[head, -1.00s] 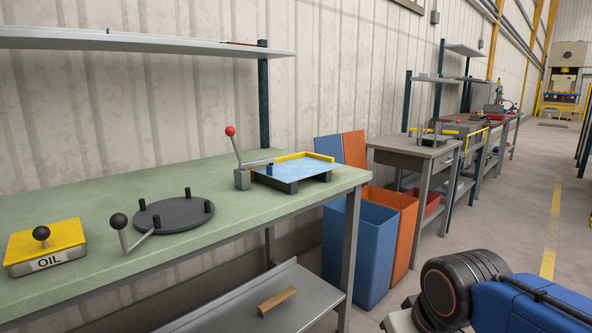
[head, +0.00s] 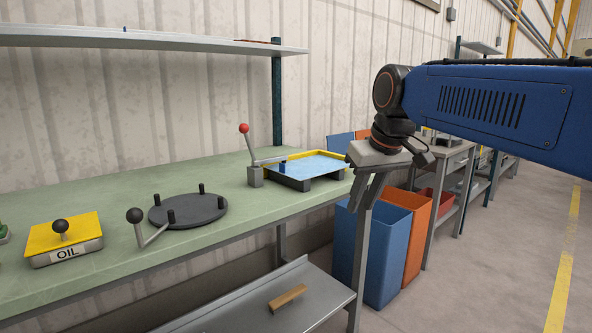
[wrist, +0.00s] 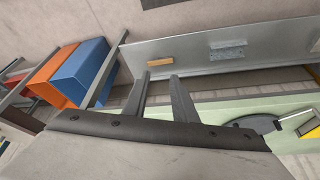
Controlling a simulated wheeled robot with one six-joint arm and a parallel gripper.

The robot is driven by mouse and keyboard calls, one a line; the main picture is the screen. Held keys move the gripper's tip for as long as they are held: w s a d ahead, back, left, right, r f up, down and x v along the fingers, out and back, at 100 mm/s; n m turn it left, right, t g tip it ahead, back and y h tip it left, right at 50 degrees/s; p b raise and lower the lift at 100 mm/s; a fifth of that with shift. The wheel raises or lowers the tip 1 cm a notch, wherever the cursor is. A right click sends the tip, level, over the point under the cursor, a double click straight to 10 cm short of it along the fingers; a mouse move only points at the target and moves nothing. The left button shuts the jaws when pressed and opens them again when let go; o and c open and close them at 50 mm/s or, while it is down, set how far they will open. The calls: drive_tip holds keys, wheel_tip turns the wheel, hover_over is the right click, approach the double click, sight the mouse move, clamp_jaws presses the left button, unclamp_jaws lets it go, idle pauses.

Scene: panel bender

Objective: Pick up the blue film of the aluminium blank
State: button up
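The blue film (head: 316,165) lies on top of a flat blank in the dark fixture (head: 300,184) at the right end of the green bench. A yellow rail runs along the fixture's back and right edges. A lever with a red knob (head: 244,128) stands at its left. My gripper (head: 362,202) hangs in the air in front of and to the right of the fixture, fingers pointing down, apart and empty. In the wrist view, the fingers (wrist: 158,78) show a gap between them, with nothing held. The film is not seen in the wrist view.
On the green bench (head: 110,207) stand a round dark plate (head: 188,212) with pegs and a yellow-lidded OIL box (head: 64,240). A wood block (head: 288,298) lies on the lower shelf. Blue (head: 384,255) and orange (head: 418,245) bins stand right of the bench.

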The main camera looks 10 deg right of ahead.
drive_tip(key=w+a+r+n, duration=0.1)
drive_tip(key=w+a+r, duration=0.3)
drive_tip(key=w, duration=0.6)
drive_tip(key=w+a+r+n+y, duration=0.1)
drive_tip(key=w+a+r+n, duration=0.15)
drive_tip(key=w+r, duration=0.55)
drive_tip(key=w+a+r+n, duration=0.1)
drive_tip(key=w+a+r, duration=0.3)
drive_tip(key=w, duration=0.7)
drive_tip(key=shift+m+g, duration=0.25)
drive_tip(key=shift+g, duration=0.15)
drive_tip(key=x, duration=1.6)
drive_tip(key=shift+w+a+f, duration=0.1)
drive_tip(key=shift+f, duration=0.25)
clamp_jaws()
